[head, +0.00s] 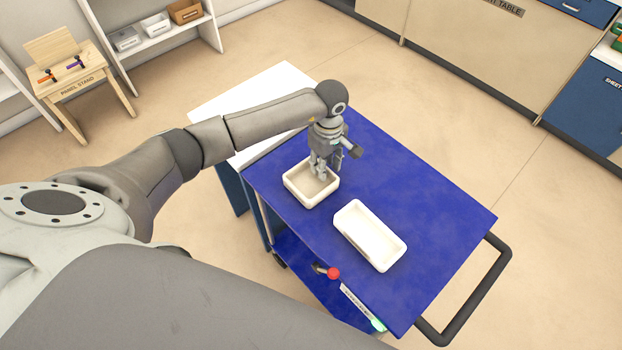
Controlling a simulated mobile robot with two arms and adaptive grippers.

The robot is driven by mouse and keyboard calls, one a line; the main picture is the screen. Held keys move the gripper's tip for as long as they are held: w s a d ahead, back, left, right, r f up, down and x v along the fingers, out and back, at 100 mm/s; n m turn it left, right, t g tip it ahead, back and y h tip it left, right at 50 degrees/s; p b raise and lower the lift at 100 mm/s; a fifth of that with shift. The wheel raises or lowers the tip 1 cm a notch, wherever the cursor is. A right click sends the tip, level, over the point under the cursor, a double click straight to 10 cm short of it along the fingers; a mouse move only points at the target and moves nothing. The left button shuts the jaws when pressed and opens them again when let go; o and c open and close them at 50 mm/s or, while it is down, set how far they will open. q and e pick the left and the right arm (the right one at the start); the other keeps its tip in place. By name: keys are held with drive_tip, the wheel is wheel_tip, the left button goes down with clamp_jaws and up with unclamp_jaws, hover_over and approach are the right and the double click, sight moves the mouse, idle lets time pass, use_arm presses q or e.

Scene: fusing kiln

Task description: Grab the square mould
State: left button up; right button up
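The square mould (304,194), a cream open-topped dish, stands on the blue cart top (420,195) near its left edge. My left gripper (321,176) points down over the mould's far right part, with its fingertips at or just inside the rim. The fingers look apart, but whether the mould's wall is between them cannot be made out. My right gripper is not in view.
A longer cream rectangular mould (370,235) lies on the cart to the right of the square one. A white surface (285,85) adjoins the cart's far left side. A black handle (480,290) and a red-knobbed lever (333,273) stick out from the cart. The cart's right part is clear.

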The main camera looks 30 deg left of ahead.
use_arm(q)
drive_tip(key=shift+f, duration=0.6)
clamp_jaws()
drive_tip(key=shift+w+r, duration=0.1)
